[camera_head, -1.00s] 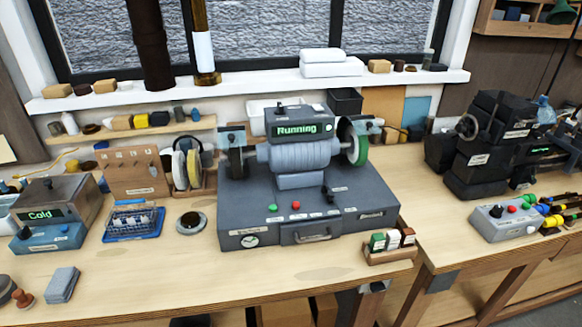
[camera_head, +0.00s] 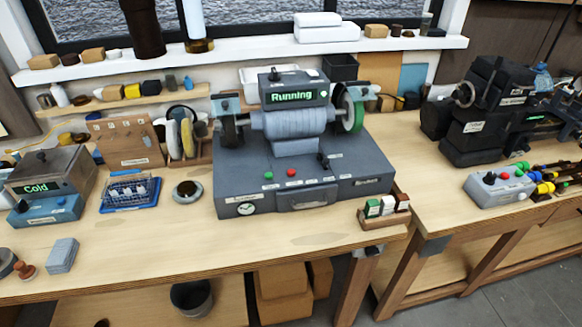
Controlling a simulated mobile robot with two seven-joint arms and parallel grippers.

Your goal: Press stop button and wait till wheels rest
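The bench grinder (camera_head: 294,125) stands on the wooden bench, a grey machine with a wheel at each end. Its display (camera_head: 293,96) reads "Running" in green. The left wheel (camera_head: 229,130) is dark and the right wheel (camera_head: 353,116) has a green side face. Whether the wheels turn cannot be told from the frames. On the base top sit a red button (camera_head: 291,172) and, to its left, a green button (camera_head: 268,175). A black lever (camera_head: 323,160) is to their right. Neither of my grippers is in view.
A box reading "Cold" (camera_head: 47,178) stands at the left. A wire rack (camera_head: 130,190) and a small round dish (camera_head: 187,191) lie left of the grinder. A block holder (camera_head: 384,211) sits at its front right. A second control box (camera_head: 499,186) is further right. The front bench strip is mostly clear.

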